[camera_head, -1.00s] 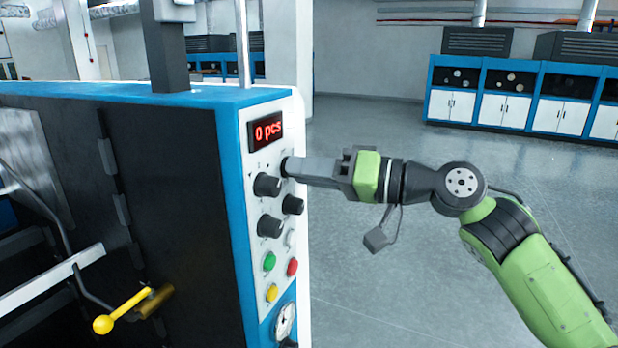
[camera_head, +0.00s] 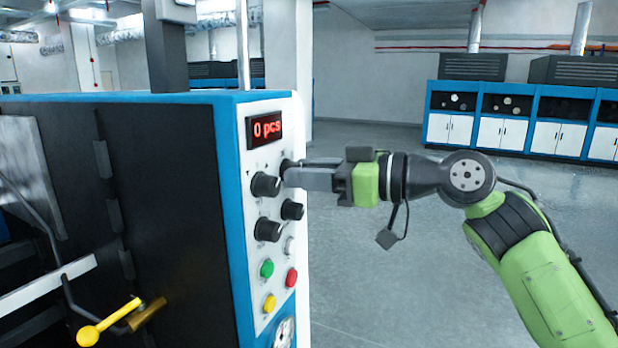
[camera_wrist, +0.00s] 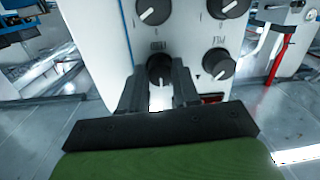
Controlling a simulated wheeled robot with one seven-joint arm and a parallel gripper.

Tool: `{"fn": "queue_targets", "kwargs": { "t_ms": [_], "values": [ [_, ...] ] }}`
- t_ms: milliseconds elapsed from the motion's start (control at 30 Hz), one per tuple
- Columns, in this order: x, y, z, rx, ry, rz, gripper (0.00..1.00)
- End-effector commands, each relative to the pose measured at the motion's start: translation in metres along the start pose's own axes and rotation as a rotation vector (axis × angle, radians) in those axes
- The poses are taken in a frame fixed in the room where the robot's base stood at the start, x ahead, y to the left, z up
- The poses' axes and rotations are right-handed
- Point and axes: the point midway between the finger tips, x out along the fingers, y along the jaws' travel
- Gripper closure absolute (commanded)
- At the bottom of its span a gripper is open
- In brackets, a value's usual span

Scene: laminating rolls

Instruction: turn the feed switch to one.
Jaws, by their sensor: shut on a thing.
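My gripper (camera_head: 292,172) reaches in from the right to the control panel (camera_head: 245,192). Its jaws are shut on a black rotary switch (camera_head: 287,165), the upper right one on the panel. In the wrist view the two fingers stand on either side of this switch (camera_wrist: 159,66). A small label sits beside it, but I cannot read it surely.
Other black knobs are close by: one to the left (camera_head: 265,185), one below (camera_head: 292,209) and one lower left (camera_head: 268,229). A red display (camera_head: 265,129) reads "0 pcs". Green (camera_head: 267,267), red (camera_head: 291,277) and yellow (camera_head: 269,303) buttons sit lower. Open floor lies right.

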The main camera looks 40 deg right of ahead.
Motion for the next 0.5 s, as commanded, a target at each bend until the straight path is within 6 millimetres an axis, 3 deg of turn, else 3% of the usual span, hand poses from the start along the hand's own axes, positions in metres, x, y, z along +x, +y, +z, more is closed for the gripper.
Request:
{"fn": "queue_targets", "kwargs": {
  "t_ms": [500],
  "values": [
    [0.0000,0.0000,0.0000,-0.085,-0.006,0.006,1.00]
  ]
}}
